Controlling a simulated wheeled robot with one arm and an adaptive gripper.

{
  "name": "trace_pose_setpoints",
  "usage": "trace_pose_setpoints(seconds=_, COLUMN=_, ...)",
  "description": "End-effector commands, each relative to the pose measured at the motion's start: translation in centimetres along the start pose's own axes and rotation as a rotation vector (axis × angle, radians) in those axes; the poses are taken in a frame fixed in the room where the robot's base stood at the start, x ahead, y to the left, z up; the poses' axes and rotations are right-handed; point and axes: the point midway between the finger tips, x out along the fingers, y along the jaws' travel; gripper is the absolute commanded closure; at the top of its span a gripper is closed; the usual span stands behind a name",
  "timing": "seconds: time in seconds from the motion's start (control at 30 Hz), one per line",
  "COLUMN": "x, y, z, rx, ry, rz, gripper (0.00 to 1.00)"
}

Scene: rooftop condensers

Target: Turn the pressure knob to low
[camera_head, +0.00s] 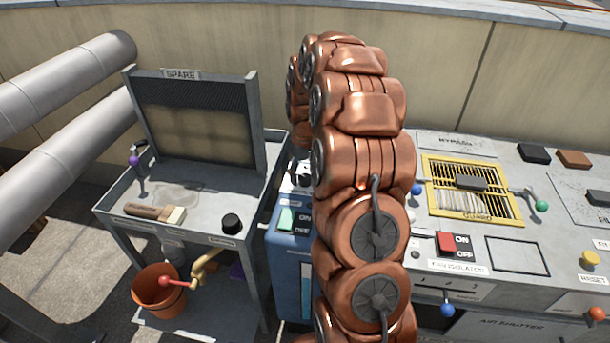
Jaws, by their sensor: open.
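No knob with a readable pressure label shows. A round black knob (231,223) sits at the front right of the grey bench on the left; its label is too small to read. My copper-coloured arm rises through the middle of the view and covers much of that cabinet's top, so a knob there may be hidden.
A brush (155,213) lies on the bench, below an upright SPARE filter panel (196,120). The right console (470,262) has a yellow-framed grate (473,190) and a red switch (447,243).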

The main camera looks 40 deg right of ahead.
Motion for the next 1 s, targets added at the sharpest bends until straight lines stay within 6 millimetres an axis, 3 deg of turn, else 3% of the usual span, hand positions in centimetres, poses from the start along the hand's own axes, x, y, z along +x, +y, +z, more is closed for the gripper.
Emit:
trace_pose_setpoints(seconds=0.53, x=-9.5, y=0.0, z=-0.1, rx=-0.001, ry=0.006, rz=0.003, gripper=0.33)
trace_pose_setpoints(seconds=0.7, x=-10.9, y=0.0, z=-0.1, rx=-0.001, ry=0.003, rz=0.002, gripper=0.33)
trace_pose_setpoints(seconds=1.0, x=-11.2, y=0.0, z=0.0, rx=-0.001, ry=0.002, rz=0.001, gripper=0.33)
